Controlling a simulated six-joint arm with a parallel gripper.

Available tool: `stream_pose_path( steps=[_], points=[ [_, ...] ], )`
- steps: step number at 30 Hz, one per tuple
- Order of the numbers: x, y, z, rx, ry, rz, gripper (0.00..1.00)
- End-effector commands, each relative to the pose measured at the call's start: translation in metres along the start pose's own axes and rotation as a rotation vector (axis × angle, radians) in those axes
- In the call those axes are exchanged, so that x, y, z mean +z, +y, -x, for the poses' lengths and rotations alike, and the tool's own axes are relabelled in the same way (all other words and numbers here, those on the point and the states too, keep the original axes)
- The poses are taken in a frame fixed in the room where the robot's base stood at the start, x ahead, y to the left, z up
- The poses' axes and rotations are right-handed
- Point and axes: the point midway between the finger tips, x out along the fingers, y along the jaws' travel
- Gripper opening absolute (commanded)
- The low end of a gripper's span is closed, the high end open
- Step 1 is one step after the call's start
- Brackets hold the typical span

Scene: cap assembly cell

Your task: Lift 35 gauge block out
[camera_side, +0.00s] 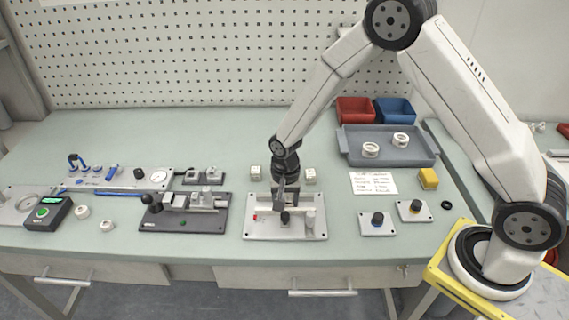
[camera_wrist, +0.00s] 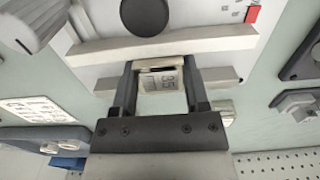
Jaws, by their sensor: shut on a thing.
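The 35 gauge block (camera_wrist: 160,80) is a small pale metal block with "35" on its face in the wrist view. My gripper (camera_wrist: 160,72) is shut on it, one dark finger on each side. The block is beside the light bars of a white fixture plate (camera_side: 260,230); I cannot tell whether it touches them. In the side view my gripper (camera_side: 285,200) points down over the middle of that plate, and its fingers mostly hide the block.
A dark fixture (camera_side: 160,222) is to the left. Two small plates with dark knobs (camera_side: 377,228) are to the right. A grey tray (camera_side: 350,155) with white rings is further back.

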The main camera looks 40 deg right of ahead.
Motion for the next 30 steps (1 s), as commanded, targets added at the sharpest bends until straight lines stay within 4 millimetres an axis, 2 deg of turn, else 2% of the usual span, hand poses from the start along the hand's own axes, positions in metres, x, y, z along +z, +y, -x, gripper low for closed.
stream_pose_path(
  steps=[7, 13, 18, 30],
  points=[
    [-0.001, -0.001, 0.003, -0.002, 0.002, 0.000, 0.00],
    [-0.001, -0.001, 0.015, -0.002, 0.002, 0.000, 0.00],
    [-0.001, -0.001, 0.033, -0.003, 0.003, 0.000, 0.00],
    [0.023, 0.028, 0.075, -0.002, 0.002, 0.000, 0.00]
  ],
)
